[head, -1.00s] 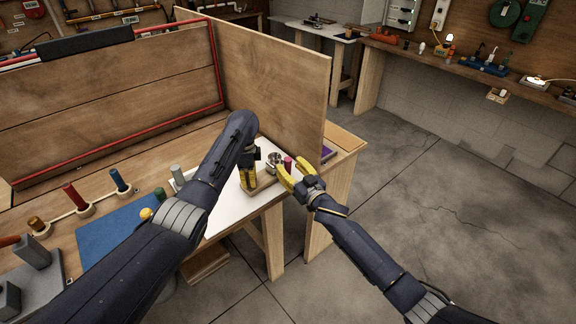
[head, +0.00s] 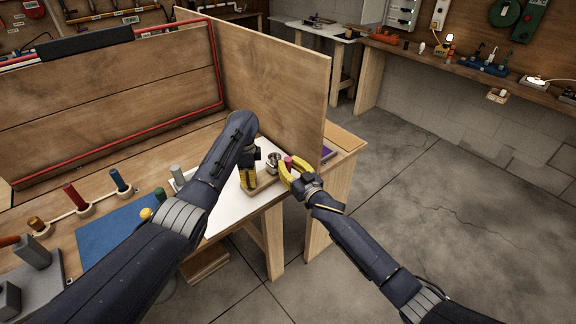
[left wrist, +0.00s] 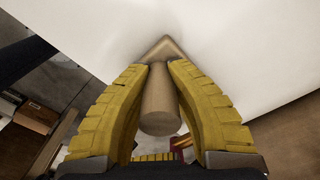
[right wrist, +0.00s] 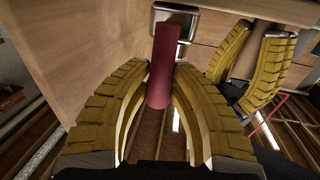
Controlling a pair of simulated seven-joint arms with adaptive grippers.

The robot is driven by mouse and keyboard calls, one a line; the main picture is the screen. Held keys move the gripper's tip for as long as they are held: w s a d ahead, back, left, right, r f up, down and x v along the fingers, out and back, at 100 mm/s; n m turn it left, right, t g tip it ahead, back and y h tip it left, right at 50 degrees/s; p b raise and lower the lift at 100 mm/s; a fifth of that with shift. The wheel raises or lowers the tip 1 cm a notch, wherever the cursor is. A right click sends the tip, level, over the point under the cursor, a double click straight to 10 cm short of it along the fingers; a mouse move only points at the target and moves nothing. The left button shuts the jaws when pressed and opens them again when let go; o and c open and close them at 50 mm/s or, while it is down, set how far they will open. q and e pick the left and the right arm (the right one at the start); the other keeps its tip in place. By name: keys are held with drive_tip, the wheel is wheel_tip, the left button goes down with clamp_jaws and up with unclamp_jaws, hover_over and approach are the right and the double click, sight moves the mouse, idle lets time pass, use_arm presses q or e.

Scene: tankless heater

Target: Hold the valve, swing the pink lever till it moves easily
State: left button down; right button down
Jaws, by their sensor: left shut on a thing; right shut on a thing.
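The valve shows a round silver part (head: 273,157) and a tan body at the right end of the white board. My left gripper (head: 249,178) is shut on the valve's tan cylindrical part (left wrist: 160,108), which sits between its yellow fingers in the left wrist view. The pink lever (head: 288,162) stands just right of the silver part. My right gripper (head: 292,174) is shut on the lever, whose pink grip (right wrist: 164,65) runs between its fingers in the right wrist view. The fingers hide part of the lever and valve.
A tall wooden panel (head: 275,85) stands close behind the valve. The white board (head: 225,218) lies on the bench near its right edge. Open floor is at right.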

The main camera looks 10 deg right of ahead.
idle(0.4)
drive_tip(key=shift+w+d+m, duration=0.35)
drive_tip(key=shift+d+m, duration=0.1)
drive_tip(key=shift+m, duration=0.65)
drive_tip(key=m, duration=0.2)
drive_tip(key=d+m+g, duration=0.1)
drive_tip(key=shift+w+d+f, duration=0.1)
drive_tip(key=shift+w+f, duration=0.2)
drive_tip(key=shift+w, duration=0.1)
drive_tip(key=m, duration=0.1)
drive_tip(key=d+f+m, duration=0.1)
drive_tip(key=m, duration=0.1)
drive_tip(key=w+m+g, duration=0.1)
drive_tip(key=m, duration=0.1)
drive_tip(key=shift+d+f, duration=0.2)
drive_tip(key=shift+f, duration=0.1)
drive_tip(key=shift+w+d+f+m+g+y, duration=0.15)
drive_tip(key=shift+f+m+g+y, duration=0.35)
drive_tip(key=shift+m, duration=0.6)
drive_tip(key=shift+f+m+y, duration=0.15)
drive_tip(key=shift+f+m, duration=0.3)
drive_tip(key=shift+m, duration=0.35)
drive_tip(key=shift+f+m+y, duration=0.15)
drive_tip(key=shift+f+m, duration=0.25)
drive_tip(key=shift+m, duration=0.4)
drive_tip(key=shift+d+g, duration=0.1)
drive_tip(key=shift+g, duration=0.2)
drive_tip(key=c, duration=1.2)
unclamp_jaws()
drive_tip(key=shift+o, duration=0.3)
